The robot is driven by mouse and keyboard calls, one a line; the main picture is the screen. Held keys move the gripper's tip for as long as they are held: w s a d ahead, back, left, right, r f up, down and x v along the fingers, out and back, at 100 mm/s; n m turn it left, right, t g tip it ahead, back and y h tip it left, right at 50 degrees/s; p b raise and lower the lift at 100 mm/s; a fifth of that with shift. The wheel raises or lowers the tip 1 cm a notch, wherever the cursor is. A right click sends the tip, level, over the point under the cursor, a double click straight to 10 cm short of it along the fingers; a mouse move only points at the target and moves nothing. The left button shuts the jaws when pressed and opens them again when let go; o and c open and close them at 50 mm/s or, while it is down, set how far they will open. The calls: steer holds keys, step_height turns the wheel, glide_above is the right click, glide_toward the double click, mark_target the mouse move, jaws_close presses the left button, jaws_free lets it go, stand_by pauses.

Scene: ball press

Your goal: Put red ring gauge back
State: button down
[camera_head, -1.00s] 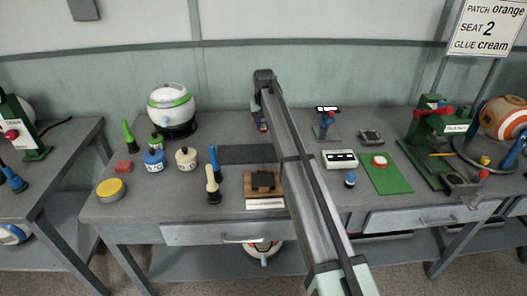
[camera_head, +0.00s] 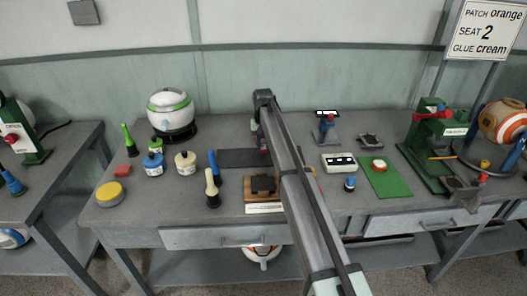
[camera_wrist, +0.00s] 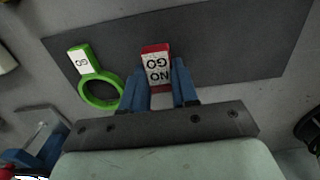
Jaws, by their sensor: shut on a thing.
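The red ring gauge (camera_wrist: 155,66), with a white "NO GO" label on its handle, is between the blue fingers of my gripper (camera_wrist: 159,92) in the wrist view. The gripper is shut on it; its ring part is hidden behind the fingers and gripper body. It is over the dark grey mat (camera_wrist: 220,50); I cannot tell whether it touches the mat. The green ring gauge (camera_wrist: 101,90), labelled "GO", lies on the mat beside it, to the left. In the head view the mat (camera_head: 236,158) shows left of my arm, which mostly hides the gripper.
A wooden block with a dark top (camera_head: 262,187) stands in front of the mat. A blue-handled tool (camera_head: 216,166) and a cream one (camera_head: 211,190) stand left of it. A grey device (camera_head: 328,129), a white button box (camera_head: 339,162) and a green mat (camera_head: 388,181) are to the right.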

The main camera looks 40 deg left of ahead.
mark_target(263, 158)
steer(key=shift+f, duration=1.65)
steer(key=shift+f, duration=0.6)
steer(key=c, duration=0.9)
jaws_free()
steer(key=shift+s, duration=0.1)
steer(key=shift+o, duration=0.2)
steer(key=shift+a, duration=0.1)
step_height(263, 158, up, 13)
steer(key=shift+r, duration=0.1)
